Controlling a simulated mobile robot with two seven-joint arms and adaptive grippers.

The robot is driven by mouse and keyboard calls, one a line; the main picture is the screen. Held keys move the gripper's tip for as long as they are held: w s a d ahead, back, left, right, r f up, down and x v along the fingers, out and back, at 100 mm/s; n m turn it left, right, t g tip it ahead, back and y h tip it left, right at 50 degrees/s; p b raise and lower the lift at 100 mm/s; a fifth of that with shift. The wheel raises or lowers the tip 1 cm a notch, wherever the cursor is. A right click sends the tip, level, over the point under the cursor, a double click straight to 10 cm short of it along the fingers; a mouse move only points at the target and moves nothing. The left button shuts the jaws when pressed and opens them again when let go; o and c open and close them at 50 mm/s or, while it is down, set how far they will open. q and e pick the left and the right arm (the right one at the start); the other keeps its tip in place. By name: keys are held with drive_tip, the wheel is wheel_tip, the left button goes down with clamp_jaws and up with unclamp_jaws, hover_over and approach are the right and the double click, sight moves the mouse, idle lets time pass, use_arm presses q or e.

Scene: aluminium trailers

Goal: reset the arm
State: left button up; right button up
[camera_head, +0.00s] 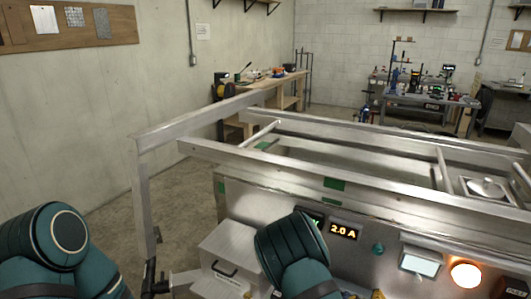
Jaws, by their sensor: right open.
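Two dark teal parts of my arms show along the lower edge. One rounded arm link of mine (60,240) is at the lower left. Another arm link of mine (290,250) rises at the bottom middle, in front of the trailer's side panel. I can make out no gripper fingers on either arm. No gripper is seen touching the trailer (330,186), an aluminium frame with long rails that runs across the middle and right.
The trailer's side panel carries a lit "2.0 A" display (344,230) and a glowing round lamp (466,274). A metal box (228,255) sits close to the middle arm link. Workbenches (425,98) stand at the back. Bare floor shows at the left (110,225).

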drive_tip(key=s+a+f+g+y, duration=0.1)
drive_tip(key=f, duration=0.2)
drive_tip(key=s+a+f+m+g+y, duration=0.1)
drive_tip(key=s+f+g, duration=0.1)
drive_tip(key=f, duration=0.1)
drive_tip(key=s+a+f+m+g+y, duration=0.1)
drive_tip(key=s+f+g, duration=0.1)
drive_tip(key=f, duration=0.1)
drive_tip(key=shift+a+f+y, duration=0.25)
drive_tip(key=shift+f+y, duration=0.05)
drive_tip(key=shift+f, duration=0.1)
drive_tip(key=s+a+g+y, duration=0.3)
drive_tip(key=s+a+y, duration=0.1)
drive_tip(key=a, duration=0.4)
drive_tip(key=s+a+m+g+y, duration=0.1)
drive_tip(key=s+a+g+y, duration=0.2)
drive_tip(key=a, duration=0.6)
drive_tip(key=s+f+y, duration=0.1)
drive_tip(key=s+y, duration=0.1)
drive_tip(key=shift+s+y, duration=0.3)
drive_tip(key=shift+d, duration=0.1)
idle(0.4)
